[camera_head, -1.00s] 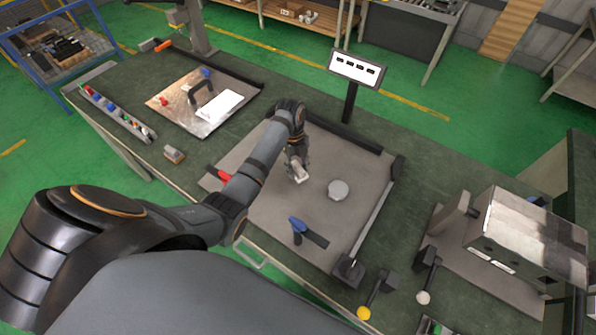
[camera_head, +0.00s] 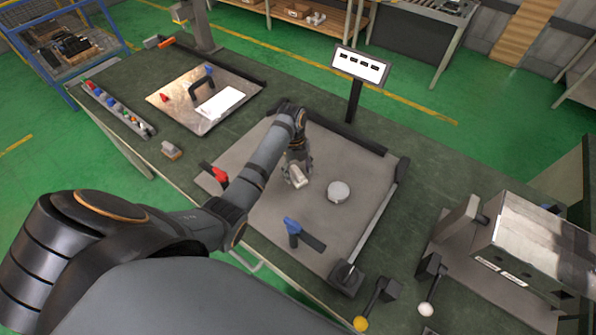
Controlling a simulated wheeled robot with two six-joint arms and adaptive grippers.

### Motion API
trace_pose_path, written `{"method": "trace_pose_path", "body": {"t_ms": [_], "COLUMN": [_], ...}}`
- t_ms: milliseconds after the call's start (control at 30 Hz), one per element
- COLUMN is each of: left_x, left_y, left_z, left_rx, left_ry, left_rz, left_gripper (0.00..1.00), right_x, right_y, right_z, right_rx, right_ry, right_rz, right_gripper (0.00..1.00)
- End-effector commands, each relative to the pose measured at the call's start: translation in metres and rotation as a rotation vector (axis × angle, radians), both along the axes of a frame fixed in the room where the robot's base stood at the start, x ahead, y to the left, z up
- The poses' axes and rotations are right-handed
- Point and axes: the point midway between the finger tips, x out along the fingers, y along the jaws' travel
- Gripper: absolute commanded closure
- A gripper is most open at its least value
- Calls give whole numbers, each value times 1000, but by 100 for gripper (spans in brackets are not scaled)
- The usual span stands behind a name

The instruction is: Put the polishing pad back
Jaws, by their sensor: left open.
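My left gripper (camera_head: 297,180) hangs over the grey plate (camera_head: 275,225) in the middle of the bench, pointing down. It is open; its pale fingertips are small and partly hidden by the wrist. A round, light-grey disc (camera_head: 338,192) lies flat on the plate, just right of the gripper and apart from it. A small block (camera_head: 171,149) with a grey and brownish body lies on the green bench to the left. I cannot tell for sure which of these two is the polishing pad. My right gripper is out of view.
A sign on a post (camera_head: 360,66) rises behind. A metal box (camera_head: 530,245) and ball-topped levers stand right. A shiny panel (camera_head: 190,112) and a parts strip (camera_head: 115,108) lie left.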

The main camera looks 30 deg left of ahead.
Motion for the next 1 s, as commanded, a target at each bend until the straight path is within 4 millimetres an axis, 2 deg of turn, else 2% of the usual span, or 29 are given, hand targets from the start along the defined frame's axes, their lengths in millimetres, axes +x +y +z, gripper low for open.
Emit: {"method": "trace_pose_path", "body": {"t_ms": [167,333,433,467,533,700,1000], "left_x": [2,6,7,7,7,9,10], "left_y": [2,7,11,11,13,15,16], "left_z": [12,51,82,95,108,122,122], "left_rx": [2,3,2,1,0,0,0], "left_ry": [-5,-7,-5,0,0,0,0], "left_rz": [0,0,0,1,1,1,0], "left_gripper": [37,37,37,37,37,37,37], "right_x": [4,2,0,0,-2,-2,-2], "right_y": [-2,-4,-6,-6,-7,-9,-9], "right_z": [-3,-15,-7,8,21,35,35], "right_rx": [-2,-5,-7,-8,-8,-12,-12], "right_ry": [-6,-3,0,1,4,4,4], "right_rz": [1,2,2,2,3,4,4], "right_gripper": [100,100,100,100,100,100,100]}}
